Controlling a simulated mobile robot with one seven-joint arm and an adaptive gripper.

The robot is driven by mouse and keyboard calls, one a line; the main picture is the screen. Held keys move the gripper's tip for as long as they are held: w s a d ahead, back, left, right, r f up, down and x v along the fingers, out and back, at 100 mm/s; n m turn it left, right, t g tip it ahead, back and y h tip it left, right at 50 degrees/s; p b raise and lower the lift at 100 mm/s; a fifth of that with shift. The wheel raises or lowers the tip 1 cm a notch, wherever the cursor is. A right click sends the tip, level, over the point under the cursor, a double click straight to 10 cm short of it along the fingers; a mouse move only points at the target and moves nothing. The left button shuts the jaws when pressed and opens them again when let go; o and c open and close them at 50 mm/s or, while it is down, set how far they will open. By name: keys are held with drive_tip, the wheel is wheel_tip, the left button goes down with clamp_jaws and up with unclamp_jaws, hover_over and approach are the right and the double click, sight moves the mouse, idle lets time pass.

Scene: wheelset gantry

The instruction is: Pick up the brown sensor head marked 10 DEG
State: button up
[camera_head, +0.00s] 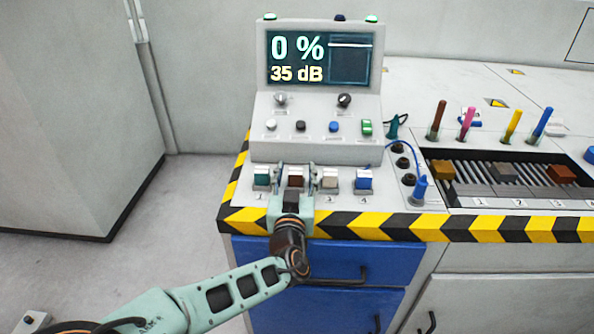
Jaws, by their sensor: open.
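A row of small sensor heads stands on the front ledge of the console. The brown head (296,180) is second from the left; its marking is too small to read. My gripper (295,172) is open, with one finger on each side of the brown head. I cannot tell whether the fingers touch it. The gripper hides the lower front of the head and the mark below it.
A teal head (261,176) stands close left of my gripper, a pale head (330,179) close right, and a blue head (364,180) beyond. The grey console (310,150) rises behind; its screen (318,59) reads 0 % and 35 dB. Blue drawers (330,270) are below.

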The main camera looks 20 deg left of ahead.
drive_tip(key=shift+w, duration=0.25)
drive_tip(key=shift+s, duration=0.1)
clamp_jaws()
drive_tip(key=shift+r, duration=0.15)
